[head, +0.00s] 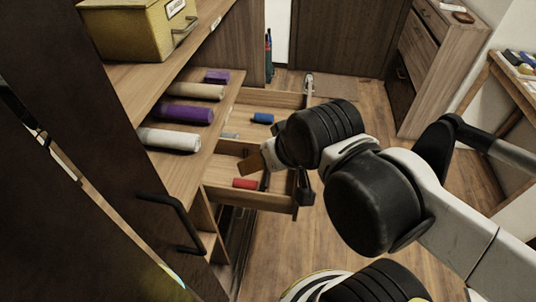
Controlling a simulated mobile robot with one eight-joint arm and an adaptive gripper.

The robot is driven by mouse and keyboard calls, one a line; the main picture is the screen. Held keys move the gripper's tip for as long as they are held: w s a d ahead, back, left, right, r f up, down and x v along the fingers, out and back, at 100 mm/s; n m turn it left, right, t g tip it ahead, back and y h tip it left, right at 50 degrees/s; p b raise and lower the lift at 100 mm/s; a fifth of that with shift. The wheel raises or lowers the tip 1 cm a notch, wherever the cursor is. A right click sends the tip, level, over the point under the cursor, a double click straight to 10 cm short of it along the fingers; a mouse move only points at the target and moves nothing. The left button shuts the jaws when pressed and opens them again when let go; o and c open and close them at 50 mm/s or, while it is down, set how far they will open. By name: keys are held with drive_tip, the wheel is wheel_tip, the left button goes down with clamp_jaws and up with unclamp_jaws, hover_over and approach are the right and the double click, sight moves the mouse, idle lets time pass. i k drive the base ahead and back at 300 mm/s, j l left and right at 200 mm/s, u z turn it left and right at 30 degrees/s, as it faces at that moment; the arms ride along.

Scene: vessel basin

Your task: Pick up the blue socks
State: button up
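The blue socks (263,118), a small rolled bundle, lie in the far compartment of the open wooden drawer (285,97). My arm's black joints hide much of the gripper and the drawer's right side. Whether its fingers are open or shut does not show clearly. Nothing blue is at the gripper.
Rolled white and purple towels (187,114) lie on the shelf above the drawer's left side. A yellow box (137,27) stands higher up. A dark door (70,190) with a black handle is at the left. Wooden floor (340,250) is open to the right.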

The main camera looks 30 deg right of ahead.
sight(259, 116)
drive_tip(key=i+l+u, duration=0.1)
drive_tip(key=l, duration=0.25)
drive_tip(key=i+l+u, duration=0.1)
drive_tip(key=l, duration=0.25)
drive_tip(key=i+l+u, duration=0.1)
drive_tip(key=i+l, duration=0.15)
drive_tip(key=i+l+u, duration=0.1)
drive_tip(key=l, duration=0.35)
drive_tip(key=i+l+u, duration=0.1)
drive_tip(key=l, duration=0.3)
drive_tip(key=i+l+u, duration=0.1)
drive_tip(key=l, duration=0.25)
